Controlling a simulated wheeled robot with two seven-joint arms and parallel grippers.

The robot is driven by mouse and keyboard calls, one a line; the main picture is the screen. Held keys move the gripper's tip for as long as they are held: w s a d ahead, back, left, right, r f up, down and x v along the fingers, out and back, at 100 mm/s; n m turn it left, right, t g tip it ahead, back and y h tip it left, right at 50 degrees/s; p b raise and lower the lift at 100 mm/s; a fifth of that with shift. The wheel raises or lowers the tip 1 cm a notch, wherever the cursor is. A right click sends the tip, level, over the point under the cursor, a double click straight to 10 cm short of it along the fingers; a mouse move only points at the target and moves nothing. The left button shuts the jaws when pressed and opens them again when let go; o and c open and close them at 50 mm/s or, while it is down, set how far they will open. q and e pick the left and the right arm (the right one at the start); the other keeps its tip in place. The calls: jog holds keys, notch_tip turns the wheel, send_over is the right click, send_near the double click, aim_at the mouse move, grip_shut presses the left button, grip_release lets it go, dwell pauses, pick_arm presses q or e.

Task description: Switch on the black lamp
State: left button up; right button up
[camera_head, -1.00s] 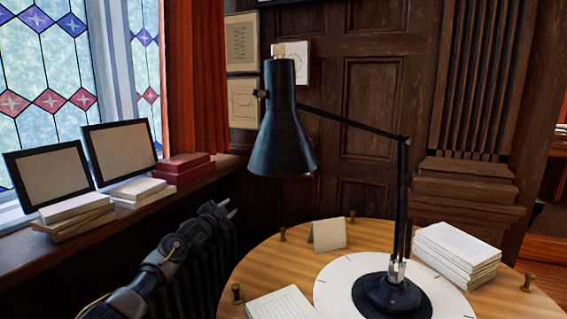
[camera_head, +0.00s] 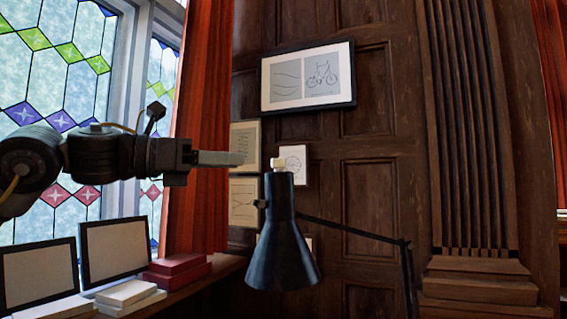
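The black lamp (camera_head: 282,252) hangs with its shade's wide mouth facing down. A small pale knob (camera_head: 279,164) stands on top of the shade. No glow shows at the shade. The thin lamp arm runs right from the shade; its base is below the view. My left gripper (camera_head: 240,159) comes in from the left, level with the knob, its fingers pointing right. In the picture, a small gap lies between the fingertips and the knob. The fingers are seen edge-on, so their opening is unclear. My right gripper is not in view.
A windowsill (camera_head: 225,271) at lower left bears framed panels (camera_head: 112,250), red boxes (camera_head: 178,270) and white books (camera_head: 127,293). A red curtain (camera_head: 205,110) hangs behind my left gripper. Framed pictures (camera_head: 350,76) hang on the wood-panelled wall behind the lamp.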

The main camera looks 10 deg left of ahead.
aim_at(283, 161)
pick_arm(q)
jog(key=p+x, duration=0.1)
jog(key=x, duration=0.2)
jog(key=p+x, duration=0.1)
jog(key=x, duration=0.2)
jog(key=p+x, duration=0.2)
jog(key=shift+w+d+r, duration=0.1)
jog(key=shift+d+r, duration=0.2)
jog(key=shift+d, duration=0.1)
jog(key=shift+x, duration=0.85)
jog(key=shift+f, duration=0.15)
grip_shut()
